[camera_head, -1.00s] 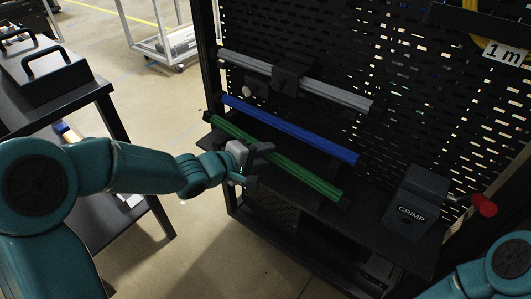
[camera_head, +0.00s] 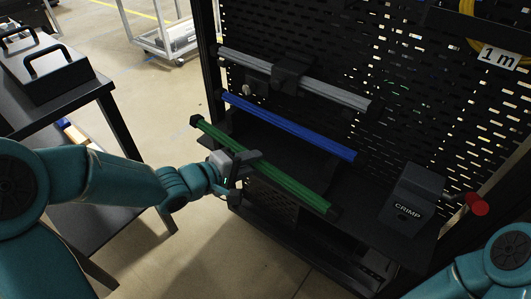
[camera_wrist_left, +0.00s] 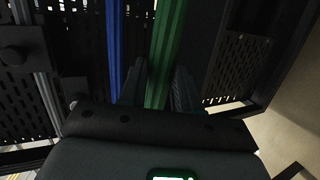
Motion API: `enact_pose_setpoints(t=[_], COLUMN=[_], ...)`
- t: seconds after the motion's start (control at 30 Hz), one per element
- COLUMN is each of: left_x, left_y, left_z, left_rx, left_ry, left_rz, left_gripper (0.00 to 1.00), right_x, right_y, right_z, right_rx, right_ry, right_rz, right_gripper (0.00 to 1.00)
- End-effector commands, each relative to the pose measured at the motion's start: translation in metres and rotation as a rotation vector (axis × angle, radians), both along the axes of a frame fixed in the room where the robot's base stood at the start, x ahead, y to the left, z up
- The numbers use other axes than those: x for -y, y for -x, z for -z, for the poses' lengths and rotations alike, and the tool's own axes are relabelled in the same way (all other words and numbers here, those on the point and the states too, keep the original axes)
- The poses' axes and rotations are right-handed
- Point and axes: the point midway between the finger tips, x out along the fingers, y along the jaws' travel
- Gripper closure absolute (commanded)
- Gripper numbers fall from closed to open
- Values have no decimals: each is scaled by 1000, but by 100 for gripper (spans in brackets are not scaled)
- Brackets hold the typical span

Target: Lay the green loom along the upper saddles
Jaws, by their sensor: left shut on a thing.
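The green loom (camera_head: 292,188) is a long straight bundle with dark end caps. My left gripper (camera_head: 246,164) is shut on it near its middle and holds it in front of the rack, nearer to me than the blue loom. In the left wrist view the green loom (camera_wrist_left: 167,50) runs between the two fingers (camera_wrist_left: 158,90). The blue loom (camera_head: 290,128) lies along the rack behind it and also shows in the left wrist view (camera_wrist_left: 113,45). I cannot make out the upper saddles clearly. My right gripper is out of view; only part of that arm shows.
A grey bar (camera_head: 335,95) with a dark clamp crosses the perforated panel (camera_head: 420,120) above the blue loom. A crimp tool (camera_head: 415,192) with a red handle stands on the shelf at the right. A dark cart (camera_head: 75,95) stands at the left.

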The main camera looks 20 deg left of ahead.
Motion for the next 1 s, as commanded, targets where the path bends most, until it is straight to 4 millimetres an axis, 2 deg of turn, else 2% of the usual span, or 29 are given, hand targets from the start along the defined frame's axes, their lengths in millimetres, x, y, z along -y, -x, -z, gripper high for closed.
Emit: enact_pose_setpoints(t=[0.5, 1.0], left_x=[-14, -15], left_y=[39, 41], left_z=[-1, -1], left_rx=[2, 2], left_ry=[1, 1], left_rz=[-1, 0], left_gripper=[100, 100], right_x=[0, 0], right_y=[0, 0], right_z=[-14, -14], right_rx=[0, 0], right_ry=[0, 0], right_rz=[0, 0], right_gripper=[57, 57])
